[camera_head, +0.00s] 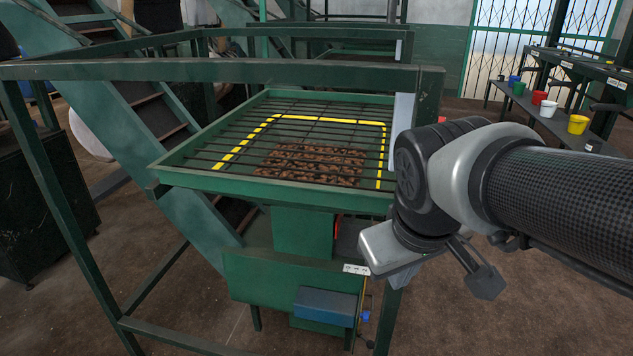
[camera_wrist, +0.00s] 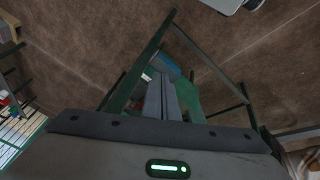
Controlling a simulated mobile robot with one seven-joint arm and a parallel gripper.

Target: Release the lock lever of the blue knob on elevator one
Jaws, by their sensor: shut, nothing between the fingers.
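The green elevator hopper (camera_head: 275,190) stands in front of me, with a barred grid on top and brown material beneath it. Low on its frame, a small blue knob (camera_head: 365,315) shows on a thin upright rod, right of a blue box (camera_head: 325,306). The lock lever is too small to make out. My gripper (camera_wrist: 162,76) is shut and empty in the wrist view. Its fingertips overlap the view of the blue box (camera_wrist: 166,64) and green body, apparently without touching. In the head view my arm hangs right of the hopper, and the fingers cannot be made out.
A green frame rail (camera_head: 220,71) and its posts surround the hopper. Green stairs (camera_head: 150,110) rise at the left. A bench (camera_head: 595,115) with colored buckets stands at the far right. Brown floor (camera_head: 470,325) is clear at the lower right.

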